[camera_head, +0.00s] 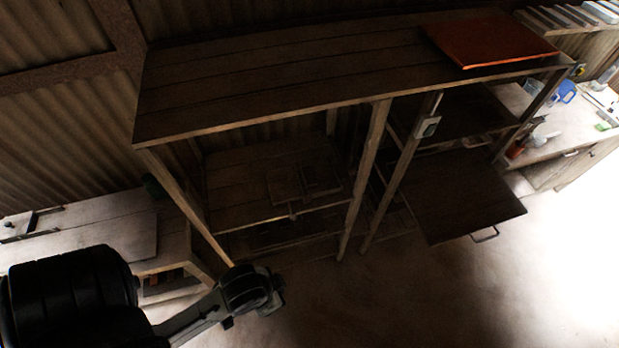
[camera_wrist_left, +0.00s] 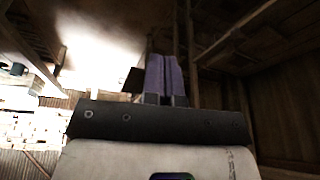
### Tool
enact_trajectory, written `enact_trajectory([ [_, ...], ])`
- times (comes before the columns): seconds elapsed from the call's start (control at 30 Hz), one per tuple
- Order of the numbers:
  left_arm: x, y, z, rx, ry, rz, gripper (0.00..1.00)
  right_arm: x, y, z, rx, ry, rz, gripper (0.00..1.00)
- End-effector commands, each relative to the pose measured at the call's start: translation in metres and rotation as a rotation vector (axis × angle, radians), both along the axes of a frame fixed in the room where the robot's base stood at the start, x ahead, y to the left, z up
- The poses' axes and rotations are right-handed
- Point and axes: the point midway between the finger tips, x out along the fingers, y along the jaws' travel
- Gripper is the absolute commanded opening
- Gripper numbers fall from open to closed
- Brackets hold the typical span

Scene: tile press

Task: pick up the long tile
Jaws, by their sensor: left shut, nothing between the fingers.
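I cannot make out a long tile for certain in either view. A flat orange-red slab (camera_head: 490,38) lies on the top right of the wooden shelf unit; I cannot tell what it is. Dark flat pieces (camera_head: 286,187) lie on the middle shelf, too dim to identify. My left gripper (camera_head: 270,298) is at the lower middle of the head view, in front of and below the shelves, apart from them. In the left wrist view its two purple fingers (camera_wrist_left: 164,76) are together with nothing held. My right gripper is not in view.
The wooden shelf unit (camera_head: 250,85) spans the middle, with posts at its front. A dark pulled-out board with a handle (camera_head: 458,200) juts forward at right. A low bench (camera_head: 95,225) stands at left, a cluttered counter (camera_head: 540,150) at far right. The floor in front is clear.

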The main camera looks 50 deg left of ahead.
Motion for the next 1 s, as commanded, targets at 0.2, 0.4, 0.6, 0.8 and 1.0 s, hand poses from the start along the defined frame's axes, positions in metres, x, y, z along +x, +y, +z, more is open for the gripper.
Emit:
enact_trajectory([
  [0.2, 0.0, 0.0, 0.0, 0.0, 0.0, 0.0, 0.17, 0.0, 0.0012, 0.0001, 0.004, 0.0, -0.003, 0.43],
  [0.4, 0.0, 0.0, -0.0001, 0.0, 0.0, 0.0, 0.36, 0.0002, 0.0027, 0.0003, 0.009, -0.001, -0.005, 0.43],
  [0.6, 0.0, 0.0, -0.0001, 0.0, 0.0, 0.0, 0.55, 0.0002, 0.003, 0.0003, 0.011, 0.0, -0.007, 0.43],
  [0.8, 0.0, 0.0, -0.0001, 0.0, 0.0, 0.0, 0.55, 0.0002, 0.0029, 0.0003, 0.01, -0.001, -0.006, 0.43],
  [1.0, -0.0002, 0.0, -0.0002, 0.0, 0.001, 0.0, 0.55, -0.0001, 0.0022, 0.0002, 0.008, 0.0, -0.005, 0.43],
])
